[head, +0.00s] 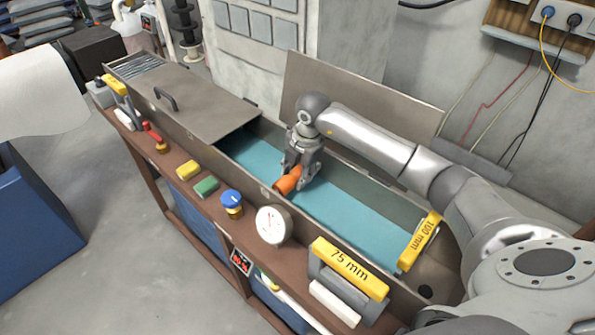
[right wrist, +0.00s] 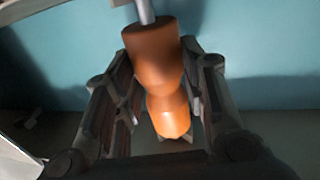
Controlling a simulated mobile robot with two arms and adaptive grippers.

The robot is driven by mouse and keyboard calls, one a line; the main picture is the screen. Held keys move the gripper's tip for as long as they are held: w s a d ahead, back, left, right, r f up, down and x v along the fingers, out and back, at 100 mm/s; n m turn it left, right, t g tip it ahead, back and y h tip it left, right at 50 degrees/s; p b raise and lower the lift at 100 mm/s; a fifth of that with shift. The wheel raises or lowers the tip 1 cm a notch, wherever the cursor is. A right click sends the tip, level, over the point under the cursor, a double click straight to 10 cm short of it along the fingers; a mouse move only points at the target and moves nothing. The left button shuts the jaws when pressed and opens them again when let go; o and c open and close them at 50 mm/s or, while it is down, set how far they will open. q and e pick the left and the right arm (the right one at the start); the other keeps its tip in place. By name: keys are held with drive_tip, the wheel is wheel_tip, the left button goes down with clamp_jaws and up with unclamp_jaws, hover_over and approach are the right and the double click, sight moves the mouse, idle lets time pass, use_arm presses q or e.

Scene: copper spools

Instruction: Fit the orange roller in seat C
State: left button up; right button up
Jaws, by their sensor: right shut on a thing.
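The orange roller (head: 286,182) is held in my right gripper (head: 300,171) over the open part of the long trough with the teal floor. In the right wrist view the roller (right wrist: 152,55) sits between the two dark fingers, narrower at its middle. A grey pin (right wrist: 146,12) shows at its far end. The roller is tilted in the head view; I cannot tell whether it touches the trough. No mark reading C is legible, so I cannot tell which place is seat C. My left gripper is not in view.
The trough's brown front ledge holds a yellow block (head: 188,171), a green block (head: 206,187), a blue-topped jar (head: 232,203), a round dial (head: 273,225) and a 75 mm gauge (head: 347,270). A 100 mm gauge (head: 420,240) stands at the right end. A lid (head: 185,95) covers the left part.

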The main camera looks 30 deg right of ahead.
drive_tip(key=o, duration=1.3)
drive_tip(key=shift+c, duration=0.2)
wheel_tip(320, 180, up, 12)
drive_tip(key=s, duration=0.2)
drive_tip(key=shift+d+f, duration=0.15)
drive_tip(key=shift+d, duration=0.2)
drive_tip(key=shift+s, duration=0.1)
